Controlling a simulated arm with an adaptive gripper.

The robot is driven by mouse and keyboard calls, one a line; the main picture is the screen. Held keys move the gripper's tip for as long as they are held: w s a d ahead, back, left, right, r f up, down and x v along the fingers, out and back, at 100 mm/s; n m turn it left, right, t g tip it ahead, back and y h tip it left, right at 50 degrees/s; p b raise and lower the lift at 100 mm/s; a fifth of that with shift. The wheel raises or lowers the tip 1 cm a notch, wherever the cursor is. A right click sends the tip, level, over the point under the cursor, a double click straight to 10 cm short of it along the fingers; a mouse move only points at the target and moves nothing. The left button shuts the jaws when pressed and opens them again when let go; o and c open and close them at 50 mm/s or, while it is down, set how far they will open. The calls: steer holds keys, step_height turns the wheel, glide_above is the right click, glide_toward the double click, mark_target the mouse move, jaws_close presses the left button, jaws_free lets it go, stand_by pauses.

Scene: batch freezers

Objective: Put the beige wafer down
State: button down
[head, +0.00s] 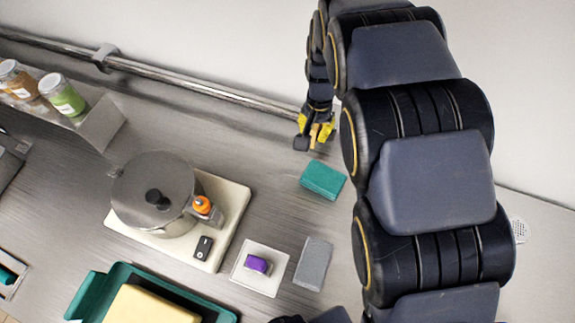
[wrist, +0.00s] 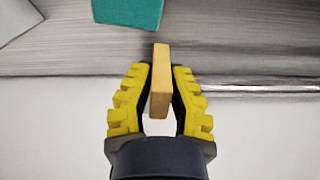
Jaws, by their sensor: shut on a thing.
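My gripper (wrist: 160,95) is shut on the beige wafer (wrist: 161,80), which stands on edge between the two yellow-and-black fingers in the wrist view. In the head view my gripper (head: 316,137) is at the back of the steel counter, near the wall rail, with a small part of the wafer (head: 314,136) showing between the fingers. The wafer appears to be held above the counter, though its exact height cannot be told.
A teal block (head: 323,180) lies just in front of my gripper. A grey block (head: 313,263) and a white dish (head: 258,287) with a purple item (head: 257,264) lie nearer. A lidded pot (head: 152,215) stands left. A metal rail (head: 200,85) runs along the wall.

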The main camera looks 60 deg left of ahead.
steer(key=s+a+f+n, duration=0.1)
steer(key=s+a+f, duration=0.15)
steer(key=s, duration=0.55)
steer(key=shift+w+d+f, duration=0.1)
steer(key=shift+f, duration=1.9)
steer(key=shift+w+f, duration=0.1)
steer(key=shift+f, duration=1.85)
steer(key=shift+f, duration=0.1)
steer(key=c, duration=1.2)
jaws_free()
steer(key=shift+o, duration=0.2)
step_height(320, 180, up, 12)
